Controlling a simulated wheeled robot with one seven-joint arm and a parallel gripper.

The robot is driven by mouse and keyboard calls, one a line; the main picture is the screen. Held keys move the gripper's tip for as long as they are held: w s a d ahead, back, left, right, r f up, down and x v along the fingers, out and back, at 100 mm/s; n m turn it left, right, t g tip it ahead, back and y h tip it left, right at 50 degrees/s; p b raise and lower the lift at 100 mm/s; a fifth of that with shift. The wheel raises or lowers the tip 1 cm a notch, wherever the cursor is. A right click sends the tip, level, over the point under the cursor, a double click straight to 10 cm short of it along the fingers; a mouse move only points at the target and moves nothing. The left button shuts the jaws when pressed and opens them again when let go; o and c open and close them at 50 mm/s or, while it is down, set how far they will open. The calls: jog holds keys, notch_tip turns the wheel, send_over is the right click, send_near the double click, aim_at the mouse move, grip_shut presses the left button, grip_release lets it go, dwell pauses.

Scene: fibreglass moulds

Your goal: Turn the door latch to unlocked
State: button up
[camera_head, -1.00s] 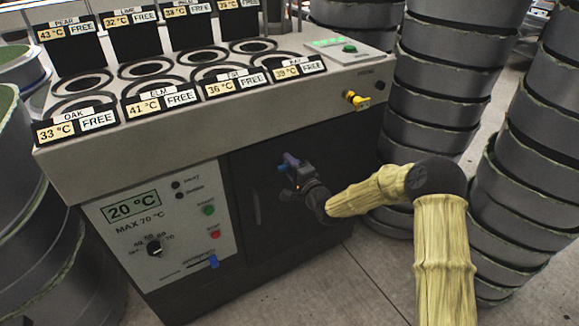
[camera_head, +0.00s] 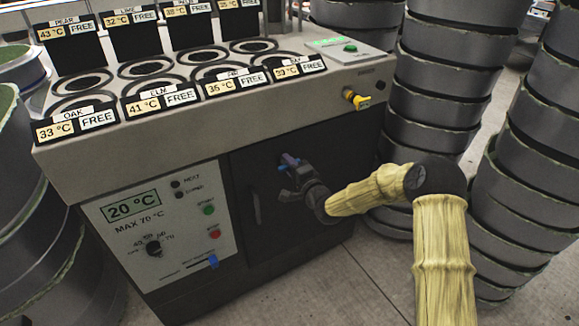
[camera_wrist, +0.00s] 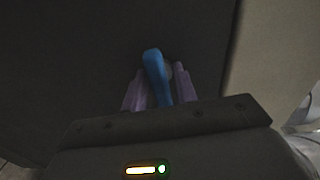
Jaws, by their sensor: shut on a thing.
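The door latch is a blue lever (camera_wrist: 155,72) on the dark door (camera_head: 262,225) of the machine. In the wrist view it stands between the two purple fingers of my gripper (camera_wrist: 155,92), tilted slightly, with its upper end leaning left. My gripper is shut on it. In the head view, my gripper (camera_head: 289,163) is at the upper part of the door, and the latch is small and mostly hidden by the fingers. The door is shut flush with the cabinet front.
A control panel (camera_head: 165,225) reading 20 °C, with a knob, buttons and a blue slider, is left of the door. A yellow valve (camera_head: 357,99) sticks out at upper right. Stacked grey moulds (camera_head: 440,85) stand close on the right. Several labelled wells (camera_head: 160,97) are on top.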

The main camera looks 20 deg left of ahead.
jog(key=n+b, duration=0.2)
jog(key=n, duration=0.2)
jog(key=shift+f+n, duration=0.15)
jog(key=shift+n, duration=0.15)
jog(key=n+b, duration=0.3)
jog(key=n, duration=0.1)
jog(key=n+b, duration=0.3)
jog(key=n, duration=0.2)
jog(key=shift+n, duration=0.4)
jog(key=shift+n+b, duration=1)
jog(key=shift+n, duration=0.4)
jog(key=o, duration=0.7)
jog(key=shift+d, duration=0.1)
